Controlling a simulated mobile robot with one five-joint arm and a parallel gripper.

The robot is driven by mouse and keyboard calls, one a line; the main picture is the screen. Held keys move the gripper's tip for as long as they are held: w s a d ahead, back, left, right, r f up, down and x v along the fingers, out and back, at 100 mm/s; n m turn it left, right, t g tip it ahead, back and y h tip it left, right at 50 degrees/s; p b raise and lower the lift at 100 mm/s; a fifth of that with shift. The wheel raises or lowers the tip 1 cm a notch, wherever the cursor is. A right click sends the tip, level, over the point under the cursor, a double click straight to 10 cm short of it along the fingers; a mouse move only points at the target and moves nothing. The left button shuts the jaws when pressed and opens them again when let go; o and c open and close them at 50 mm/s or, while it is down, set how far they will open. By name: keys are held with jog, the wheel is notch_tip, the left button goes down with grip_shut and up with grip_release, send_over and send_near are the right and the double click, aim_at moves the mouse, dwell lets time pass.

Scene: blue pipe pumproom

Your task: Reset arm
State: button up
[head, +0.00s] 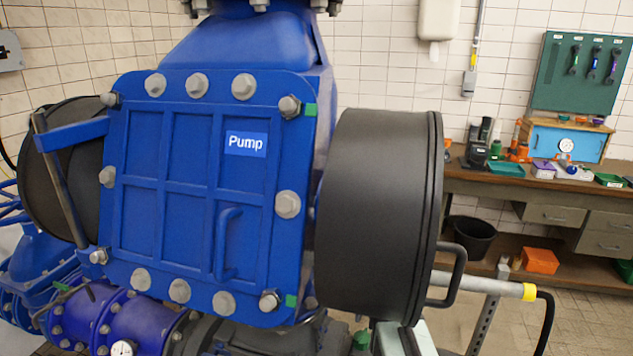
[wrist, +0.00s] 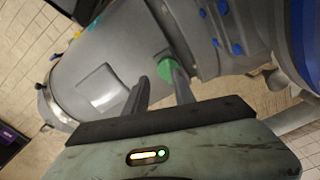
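My gripper (wrist: 157,82) shows in the wrist view with its two dark fingers apart and nothing held between them. A green round piece (wrist: 166,69) on grey equipment lies just beyond the right fingertip; I cannot tell whether they touch. In the head view, a pale part at the bottom, below the black cylinder, looks like mine; no fingertips show there. The blue pump housing (head: 190,205) stands in front, with a "Pump" label (head: 246,144), large grey bolts and a handle.
The black cylinder (head: 375,215) juts out right of the pump. A large grey pipe body (wrist: 100,75) fills much of the wrist view. A workbench (head: 480,182) with tools and a black bucket (head: 470,240) stand at right. Blue pipes (head: 85,318) run at lower left.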

jog(key=s+r+n, duration=0.1)
jog(key=s+n, duration=0.6)
jog(key=s, duration=0.4)
jog(key=shift+s+r+n+p, duration=0.3)
jog(key=shift+s+r+p, duration=0.05)
jog(key=shift+p, duration=0.1)
jog(key=shift+a, duration=0.1)
